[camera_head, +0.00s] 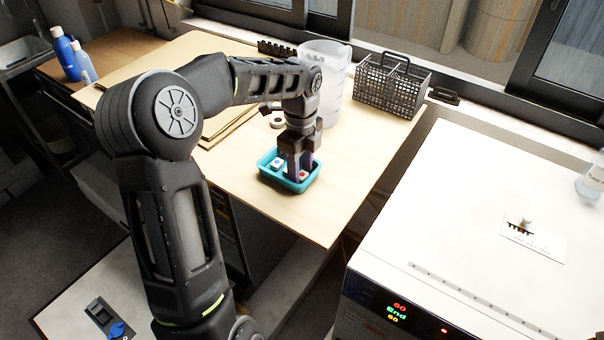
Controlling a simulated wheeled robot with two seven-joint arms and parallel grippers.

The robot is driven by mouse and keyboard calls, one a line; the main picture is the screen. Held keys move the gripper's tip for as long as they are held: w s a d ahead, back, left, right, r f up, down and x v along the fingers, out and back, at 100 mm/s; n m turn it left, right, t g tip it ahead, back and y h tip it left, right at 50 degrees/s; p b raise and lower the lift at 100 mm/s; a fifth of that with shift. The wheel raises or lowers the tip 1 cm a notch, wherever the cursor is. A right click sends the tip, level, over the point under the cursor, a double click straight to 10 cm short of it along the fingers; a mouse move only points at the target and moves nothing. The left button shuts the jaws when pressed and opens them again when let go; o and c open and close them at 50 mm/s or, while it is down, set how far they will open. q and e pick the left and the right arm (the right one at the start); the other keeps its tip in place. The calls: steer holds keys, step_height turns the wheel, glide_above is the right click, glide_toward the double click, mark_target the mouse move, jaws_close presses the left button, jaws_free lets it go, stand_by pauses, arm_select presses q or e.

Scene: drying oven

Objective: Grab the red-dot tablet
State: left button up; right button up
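A small teal tray (268,178) stands on the wooden table. In it lies a white tablet with a red dot (303,175), partly hidden by my gripper. A second white tablet with a blue mark (279,163) lies in the left part of the tray. My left gripper (300,172) points down into the tray, its two fingers apart around the red-dot tablet's place. Whether the fingers touch the tablet is too small to tell. My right gripper is not in view.
A clear plastic beaker (328,75) stands behind the gripper. A dark wire basket (393,88) is at the back right of the table (345,160). The white oven (460,230) with a lit display stands at the right. Blue bottles (66,55) are at the far left.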

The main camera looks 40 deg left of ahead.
arm_select(q)
steer(key=shift+c, duration=0.4)
jaws_close()
stand_by(0.4)
